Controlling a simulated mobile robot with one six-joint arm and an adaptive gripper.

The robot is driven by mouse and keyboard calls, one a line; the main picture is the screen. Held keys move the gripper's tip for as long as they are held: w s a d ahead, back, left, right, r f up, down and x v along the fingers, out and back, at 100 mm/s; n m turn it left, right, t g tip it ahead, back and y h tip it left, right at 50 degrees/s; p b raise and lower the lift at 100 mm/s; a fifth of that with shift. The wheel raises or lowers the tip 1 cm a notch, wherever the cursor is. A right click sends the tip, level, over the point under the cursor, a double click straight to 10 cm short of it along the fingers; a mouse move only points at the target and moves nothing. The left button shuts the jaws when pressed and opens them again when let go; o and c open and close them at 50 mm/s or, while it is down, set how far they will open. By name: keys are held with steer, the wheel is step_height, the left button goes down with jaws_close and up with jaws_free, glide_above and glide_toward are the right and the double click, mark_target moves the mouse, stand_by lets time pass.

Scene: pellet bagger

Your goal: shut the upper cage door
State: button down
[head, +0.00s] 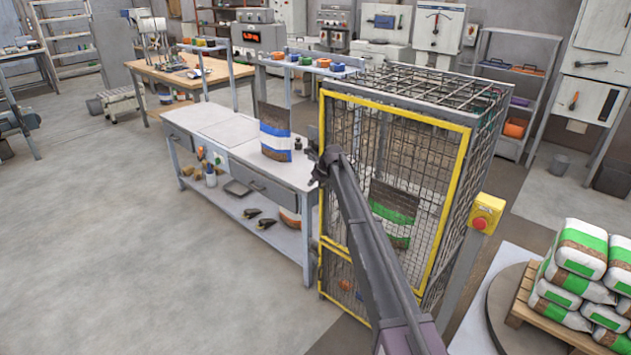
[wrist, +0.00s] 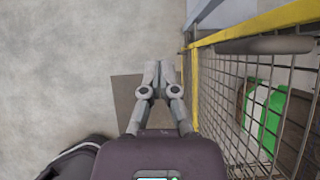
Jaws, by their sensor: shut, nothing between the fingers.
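The upper cage door (head: 395,108) is a yellow frame filled with wire mesh, on the front of the cage. I cannot tell whether it is flush with the cage or slightly ajar. In the wrist view its yellow frame (wrist: 265,22) and mesh fill the right side, with a grey bar, perhaps its handle, across the upper part. My gripper (head: 318,166) is by the door's left edge. In the wrist view my gripper (wrist: 158,70) is shut and empty, just left of the frame; contact is not clear. My arm hides part of the door.
A grey workbench (head: 225,128) with a bag on it stands left of the cage. A bag with a green band (head: 393,222) is inside. A yellow box with a red button (head: 487,212) stands at the right, near stacked bags (head: 580,250). Floor at the left is clear.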

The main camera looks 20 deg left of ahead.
steer(key=shift+s+a+r+p, duration=0.1)
steer(key=shift+s+r+p, duration=0.45)
steer(key=shift+r+p, duration=0.2)
steer(key=shift+s+a+r+p, duration=0.1)
steer(key=shift+s+r+p, duration=0.45)
steer(key=shift+r+p, duration=0.25)
steer(key=shift+s+r+p, duration=0.55)
steer(key=shift+r+p, duration=0.05)
steer(key=shift+r, duration=0.25)
steer(key=s+d+f+n+h, duration=0.1)
steer(key=s+d+n, duration=0.2)
steer(key=s+d, duration=0.35)
steer(key=s+d+n+h, duration=0.1)
steer(key=s+d+n, duration=0.2)
steer(key=d, duration=0.7)
steer(key=s+d+f+n+g+h, duration=0.1)
steer(key=s+d+n+h, duration=0.1)
steer(key=s+d+n, duration=0.6)
steer(key=s+d+f+n+g+h, duration=0.1)
steer(key=s+d+n, duration=0.8)
steer(key=s+d, duration=1.4)
steer(key=s+g+h, duration=0.1)
steer(key=s, duration=0.2)
steer(key=shift+s+n, duration=0.25)
steer(key=shift+n, duration=0.05)
steer(key=shift+a+f, duration=0.1)
